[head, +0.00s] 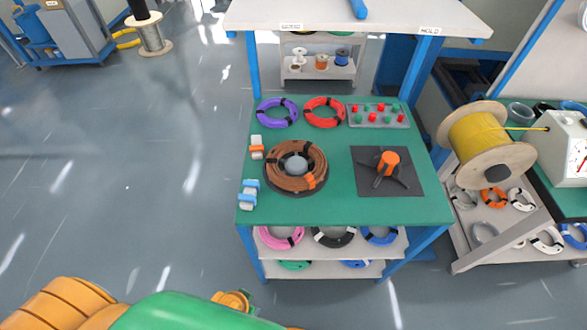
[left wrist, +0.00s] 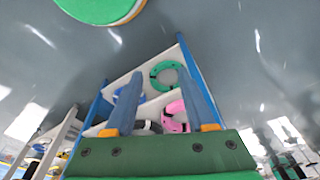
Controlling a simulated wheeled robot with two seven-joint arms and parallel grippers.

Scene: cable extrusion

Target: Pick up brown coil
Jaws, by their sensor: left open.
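The brown coil (head: 277,174) lies flat on the green top of the cart, left of its middle, with black and orange bands around it. A grey round piece (head: 296,164) sits in its centre. My left gripper (left wrist: 158,58) is open in the left wrist view, its two fingers spread with nothing held between them. In the head view only my green and orange arm parts show at the bottom left, well apart from the coil. The brown coil cannot be made out in the left wrist view. My right gripper is not in view.
A purple coil (head: 277,112), a red coil (head: 324,112) and a tray of red and green buttons (head: 378,115) line the cart's back. A black plate (head: 408,178) with an orange-topped post (head: 388,162) is at right. A yellow spool (head: 485,140) stands beside the cart.

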